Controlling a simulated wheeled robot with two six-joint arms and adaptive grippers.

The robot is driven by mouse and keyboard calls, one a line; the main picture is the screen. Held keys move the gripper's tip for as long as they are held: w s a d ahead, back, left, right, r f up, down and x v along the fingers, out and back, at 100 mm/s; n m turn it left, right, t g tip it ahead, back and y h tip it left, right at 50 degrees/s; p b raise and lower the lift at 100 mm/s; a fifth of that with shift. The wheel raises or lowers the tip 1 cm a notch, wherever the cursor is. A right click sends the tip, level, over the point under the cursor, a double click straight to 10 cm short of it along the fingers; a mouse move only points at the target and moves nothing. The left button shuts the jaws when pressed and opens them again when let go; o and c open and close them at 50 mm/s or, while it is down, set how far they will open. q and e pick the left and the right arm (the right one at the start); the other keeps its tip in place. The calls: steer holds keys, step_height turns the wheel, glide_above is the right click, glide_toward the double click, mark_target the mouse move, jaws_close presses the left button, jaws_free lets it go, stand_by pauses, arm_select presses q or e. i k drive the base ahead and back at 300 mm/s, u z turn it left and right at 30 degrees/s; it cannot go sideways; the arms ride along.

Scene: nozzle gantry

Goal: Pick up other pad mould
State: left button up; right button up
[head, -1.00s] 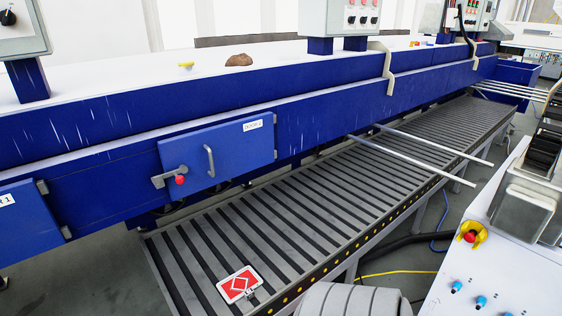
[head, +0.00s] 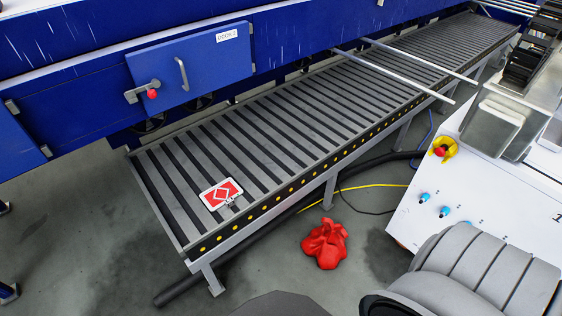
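A flat plate with a red face and a white diamond outline (head: 221,193) lies on the near left end of the slatted conveyor (head: 290,122), close to its front rail. It has a white border and a small dark clip-like part at its lower edge. It looks like the pad mould, though I cannot confirm this. Neither of my grippers shows in the head view. Nothing touches the plate.
A blue machine with a door (head: 192,68) runs behind the conveyor. Two metal bars (head: 395,68) cross above its far part. A white control panel (head: 470,190) stands at the right. A crumpled red cloth-like heap (head: 325,243) lies on the floor. Most of the conveyor is clear.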

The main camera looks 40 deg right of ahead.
mark_target(224, 193)
steer(key=z, duration=0.95)
steer(key=i, duration=0.4)
